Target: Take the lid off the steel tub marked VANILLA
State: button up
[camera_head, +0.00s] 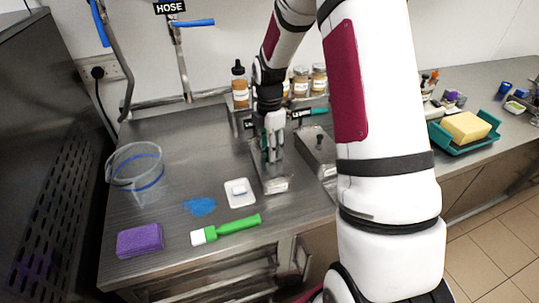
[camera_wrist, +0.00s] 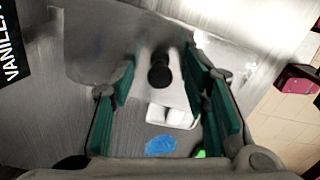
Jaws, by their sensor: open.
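The steel tub (camera_head: 276,185) stands on the steel counter below my gripper (camera_head: 271,148). In the wrist view, a black label reading VANILLA (camera_wrist: 12,45) shows at the left edge. The steel lid (camera_wrist: 95,50) has a black knob (camera_wrist: 160,72), which lies between the two teal fingers of my gripper (camera_wrist: 165,58). The fingers are open, with a gap showing on both sides of the knob. In the head view my gripper hides the knob and much of the lid.
A second lidded steel tub (camera_head: 318,150) stands close on the right. Bottles (camera_head: 240,88) and jars stand behind. A white dish (camera_head: 240,193), green brush (camera_head: 228,229), blue spill (camera_head: 200,206), purple sponge (camera_head: 140,240) and clear jug (camera_head: 135,172) are on the left.

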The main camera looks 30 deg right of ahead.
grip_shut()
dwell(0.3)
